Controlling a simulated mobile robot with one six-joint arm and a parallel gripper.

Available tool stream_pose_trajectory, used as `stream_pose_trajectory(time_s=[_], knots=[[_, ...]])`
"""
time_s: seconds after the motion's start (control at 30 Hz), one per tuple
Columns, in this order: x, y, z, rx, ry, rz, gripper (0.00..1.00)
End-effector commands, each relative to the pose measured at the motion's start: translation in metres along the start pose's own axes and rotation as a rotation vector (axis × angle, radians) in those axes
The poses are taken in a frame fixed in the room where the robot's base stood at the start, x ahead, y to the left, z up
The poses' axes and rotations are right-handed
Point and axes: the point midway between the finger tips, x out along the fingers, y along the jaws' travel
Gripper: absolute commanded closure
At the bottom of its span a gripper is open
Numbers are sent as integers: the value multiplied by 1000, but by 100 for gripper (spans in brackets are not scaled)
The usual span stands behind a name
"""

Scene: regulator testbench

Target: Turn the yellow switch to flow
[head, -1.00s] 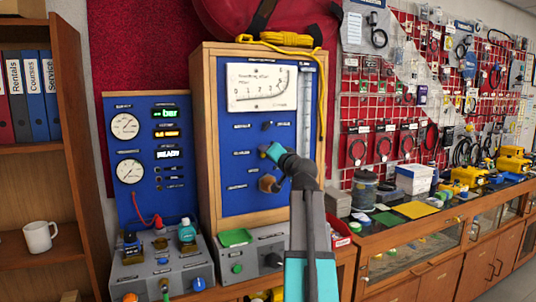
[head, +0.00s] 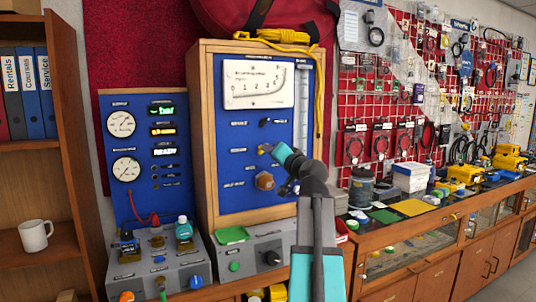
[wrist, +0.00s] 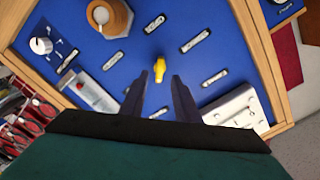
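The yellow switch (wrist: 159,66) sits on the blue panel of the wooden test cabinet, close ahead of my fingertips in the wrist view. In the head view the switch (head: 266,149) shows as a small yellow spot at the tip of my arm. My gripper (wrist: 164,82) is open, its two dark fingers apart with the switch just beyond the gap between them. I cannot tell whether the fingers touch it. Small white labels surround the switch, too blurred to read. In the head view my wrist partly covers the panel to the right of the switch.
On the same panel are a brass knob (head: 264,181), a black switch (head: 265,122) and a white gauge (head: 258,85). A vertical scale tube (head: 303,105) runs along its right side. A yellow rope (head: 320,95) hangs over the cabinet's right edge.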

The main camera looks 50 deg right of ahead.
Motion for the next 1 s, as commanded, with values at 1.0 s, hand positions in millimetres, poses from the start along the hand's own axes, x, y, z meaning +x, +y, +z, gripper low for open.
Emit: stream_pose_trajectory(time_s=[1.0], knots=[[-81,0,0,1,0,0,71]])
